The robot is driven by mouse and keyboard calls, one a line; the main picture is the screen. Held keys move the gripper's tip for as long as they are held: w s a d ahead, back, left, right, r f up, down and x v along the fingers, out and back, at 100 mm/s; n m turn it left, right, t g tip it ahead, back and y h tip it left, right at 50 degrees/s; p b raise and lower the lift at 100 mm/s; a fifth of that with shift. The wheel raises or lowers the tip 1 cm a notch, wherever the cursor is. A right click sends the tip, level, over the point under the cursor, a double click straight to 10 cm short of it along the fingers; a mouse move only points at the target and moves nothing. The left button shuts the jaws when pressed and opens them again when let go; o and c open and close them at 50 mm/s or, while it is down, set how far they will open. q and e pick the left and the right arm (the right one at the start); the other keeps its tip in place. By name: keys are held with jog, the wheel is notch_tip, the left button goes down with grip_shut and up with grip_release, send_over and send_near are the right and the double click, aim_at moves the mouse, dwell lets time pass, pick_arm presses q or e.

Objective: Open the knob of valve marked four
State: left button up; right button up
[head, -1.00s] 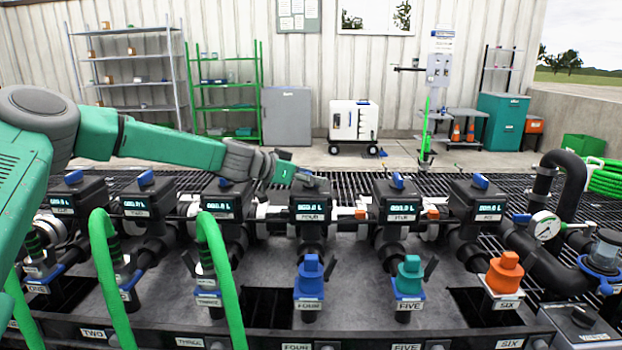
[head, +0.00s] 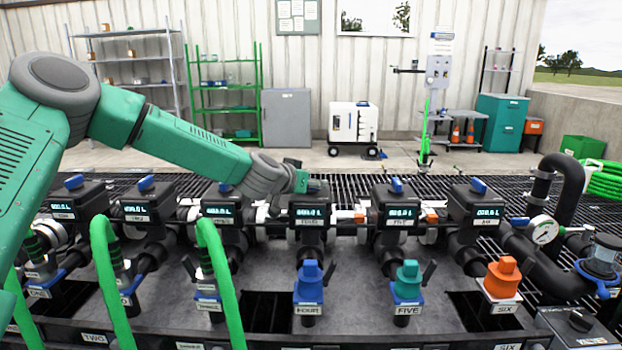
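The black meter valve marked four (head: 309,212) stands in the middle of the manifold row, with a lit display on its front. My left arm reaches in from the left, and my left gripper (head: 316,187) is right over the top of this valve. The neighbouring valves carry blue knobs on top, such as the one on valve five (head: 396,185). The top of valve four, where such a knob would sit, is hidden by my gripper. Whether the fingers are open or touch anything is not clear. My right gripper is out of view.
A blue capped outlet labelled four (head: 309,280) stands in front, beside a teal one (head: 407,279) and an orange one (head: 503,275). Green hoses (head: 218,270) rise at the left front. A pressure gauge (head: 543,230) and thick black pipe stand at the right.

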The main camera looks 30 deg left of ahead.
pick_arm(q)
jog(key=n+y+p, duration=0.1)
jog(key=p, duration=0.1)
jog(key=n+y+p, duration=0.2)
jog(key=n+g+y+p, duration=0.1)
jog(key=y+p, duration=0.1)
jog(key=shift+r+n, duration=0.3)
jog(key=shift+f+n+g+y+p, duration=0.15)
jog(key=shift+n+g+y+p, duration=0.4)
jog(key=shift+y+p, duration=0.35)
jog(key=shift+f+n, duration=0.15)
jog(key=shift+n, duration=0.1)
jog(key=o, duration=1.2)
